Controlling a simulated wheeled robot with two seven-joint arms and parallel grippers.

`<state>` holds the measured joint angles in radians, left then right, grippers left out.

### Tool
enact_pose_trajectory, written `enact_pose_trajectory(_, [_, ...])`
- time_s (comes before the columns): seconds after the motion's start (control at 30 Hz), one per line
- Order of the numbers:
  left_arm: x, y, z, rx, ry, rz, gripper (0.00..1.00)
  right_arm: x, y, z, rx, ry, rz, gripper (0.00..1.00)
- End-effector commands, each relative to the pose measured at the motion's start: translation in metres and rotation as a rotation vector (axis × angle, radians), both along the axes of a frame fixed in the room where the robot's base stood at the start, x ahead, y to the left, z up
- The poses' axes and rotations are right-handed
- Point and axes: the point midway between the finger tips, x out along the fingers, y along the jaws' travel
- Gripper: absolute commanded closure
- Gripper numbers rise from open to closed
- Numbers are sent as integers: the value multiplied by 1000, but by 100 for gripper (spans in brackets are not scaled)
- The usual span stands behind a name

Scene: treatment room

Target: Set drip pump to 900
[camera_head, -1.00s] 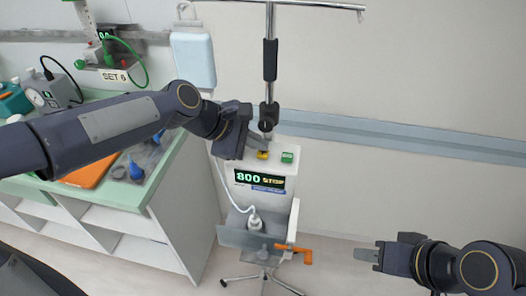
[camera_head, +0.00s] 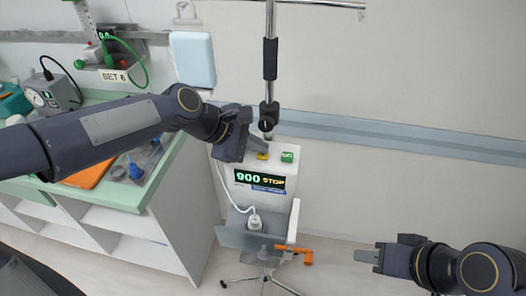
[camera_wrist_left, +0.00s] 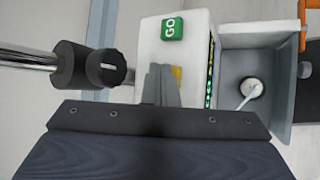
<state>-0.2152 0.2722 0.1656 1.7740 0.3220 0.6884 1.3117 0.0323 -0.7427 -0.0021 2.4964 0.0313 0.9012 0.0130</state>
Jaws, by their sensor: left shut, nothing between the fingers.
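The drip pump (camera_head: 228,176) is a white box on a wheeled pole stand. Its display (camera_head: 260,181) reads 900 STOP. On its top are a yellow button (camera_head: 263,156) and a green GO button (camera_head: 287,157). My left gripper (camera_head: 259,147) is shut and empty, with its fingertips at the yellow button; I cannot tell whether they touch. In the left wrist view the fingers (camera_wrist_left: 161,86) partly cover the yellow button (camera_wrist_left: 176,75), and the green GO button (camera_wrist_left: 172,26) is clear of them. My right gripper (camera_head: 366,255) is held away at the lower right; its fingers look closed.
The pole (camera_head: 269,90) with a dark clamp knob (camera_head: 268,118) rises behind the pump. A grey tray (camera_head: 245,238) and an orange handle (camera_head: 295,251) are below it. A green-edged counter (camera_head: 150,185) stands left. The floor right of the stand is clear.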

Motion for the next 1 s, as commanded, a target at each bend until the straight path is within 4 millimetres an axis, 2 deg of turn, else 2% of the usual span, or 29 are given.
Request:
enact_pose_trajectory(0.27, [0, 0, 0, 1, 2, 0, 100, 0, 0, 1, 0, 0, 0, 64])
enact_pose_trajectory(0.6, [0, 0, 18, 1, 2, 0, 100, 0, 0, 19, 0, 0, 0, 64])
enact_pose_trajectory(1.0, [0, 0, 19, 0, 1, -1, 100, 0, 0, 20, 0, 0, 0, 64])
